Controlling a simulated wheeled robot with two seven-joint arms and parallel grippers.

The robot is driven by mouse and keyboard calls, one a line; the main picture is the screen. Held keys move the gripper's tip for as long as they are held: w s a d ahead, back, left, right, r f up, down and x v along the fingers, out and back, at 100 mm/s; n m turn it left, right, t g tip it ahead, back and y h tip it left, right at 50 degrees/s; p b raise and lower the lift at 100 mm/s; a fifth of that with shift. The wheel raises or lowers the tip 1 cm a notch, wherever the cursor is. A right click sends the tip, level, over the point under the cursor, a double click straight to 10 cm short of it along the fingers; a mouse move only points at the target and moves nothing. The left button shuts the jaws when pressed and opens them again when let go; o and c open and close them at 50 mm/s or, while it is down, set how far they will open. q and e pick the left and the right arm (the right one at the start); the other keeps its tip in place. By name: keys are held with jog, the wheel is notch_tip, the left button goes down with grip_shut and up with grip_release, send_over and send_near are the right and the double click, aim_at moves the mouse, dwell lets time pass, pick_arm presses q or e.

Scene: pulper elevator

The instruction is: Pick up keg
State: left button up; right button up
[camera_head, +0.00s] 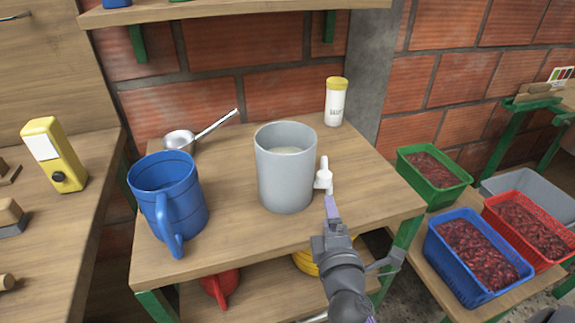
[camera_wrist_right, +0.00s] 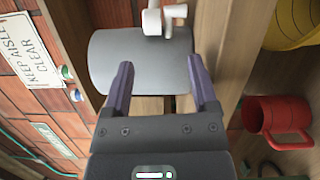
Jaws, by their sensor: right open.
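The keg (camera_head: 286,170) is a grey cylinder with an open top and a white tap (camera_head: 324,176) on its right side. It stands upright on the wooden table (camera_head: 379,206). My right gripper (camera_head: 330,207) is in front of the keg's right side, just below the tap in the head view. In the right wrist view the keg (camera_wrist_right: 140,65) lies ahead of and partly between the two open fingers of the right gripper (camera_wrist_right: 160,82), with nothing held. The white tap also shows there (camera_wrist_right: 153,20). My left gripper is not in view.
A blue jug (camera_head: 168,200) stands left of the keg. A metal ladle (camera_head: 182,141) and a white shaker with a yellow lid (camera_head: 336,101) are behind. A red mug (camera_wrist_right: 275,120) and a yellow container (camera_head: 312,261) sit on the lower shelf. Crates of red cherries (camera_head: 478,252) stand right.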

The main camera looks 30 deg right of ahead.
aim_at(320, 186)
jog(key=x, duration=0.8)
jog(key=shift+w+a+b, duration=0.1)
jog(key=shift+w+b, duration=0.3)
grip_shut()
dwell(0.6)
jog(key=shift+r, duration=0.1)
